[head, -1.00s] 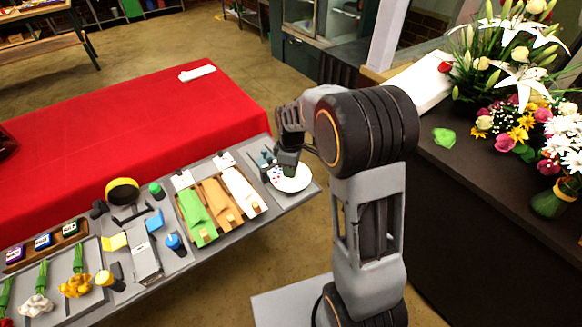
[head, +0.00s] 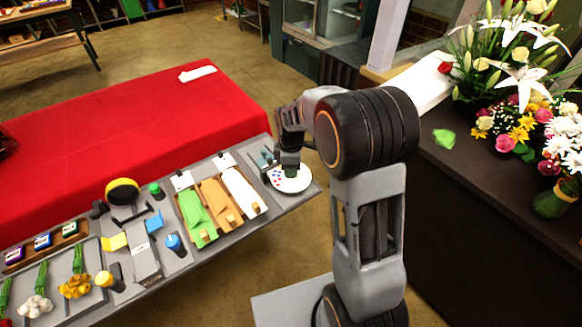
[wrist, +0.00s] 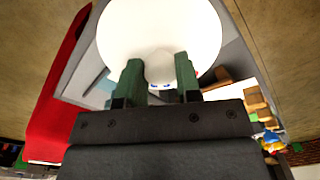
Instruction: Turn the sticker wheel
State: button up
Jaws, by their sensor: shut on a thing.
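The sticker wheel (head: 293,184) is a white disc with small coloured dots, at the right end of the grey table. My gripper (head: 290,172) points down at it. In the wrist view, its two green fingers (wrist: 158,68) stand a little apart at the edge of a large white round face (wrist: 160,28), which I take to be the wheel. The fingers are shut on a part of the wheel. The part between the fingertips is hard to make out.
Left of the wheel, green, orange and white wrapping sheets (head: 198,214) lie on the grey table. A red-covered table (head: 130,125) runs behind. A dark counter (head: 470,220) with flowers is at right.

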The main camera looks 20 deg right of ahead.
jog(key=o, duration=0.6)
jog(key=shift+r, duration=0.1)
